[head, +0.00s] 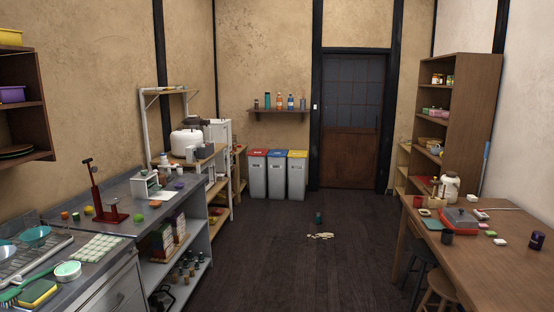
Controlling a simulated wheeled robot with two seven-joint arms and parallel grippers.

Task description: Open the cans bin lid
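Three grey bins stand side by side against the far wall, left of the door. The left one has a red lid (258,153), the middle one a blue lid (278,153), the right one a yellow lid (298,154). All three lids look closed. Their labels are too small to read, so I cannot tell which is the cans bin. The bins are far off across the room. Neither of my grippers is in view.
A dark wooden floor (270,262) runs clear towards the bins, with a small dark bottle (318,218) and a pale crumpled thing (320,236) lying on it. A cluttered counter (120,225) is on the left, a table (500,257) with stools on the right.

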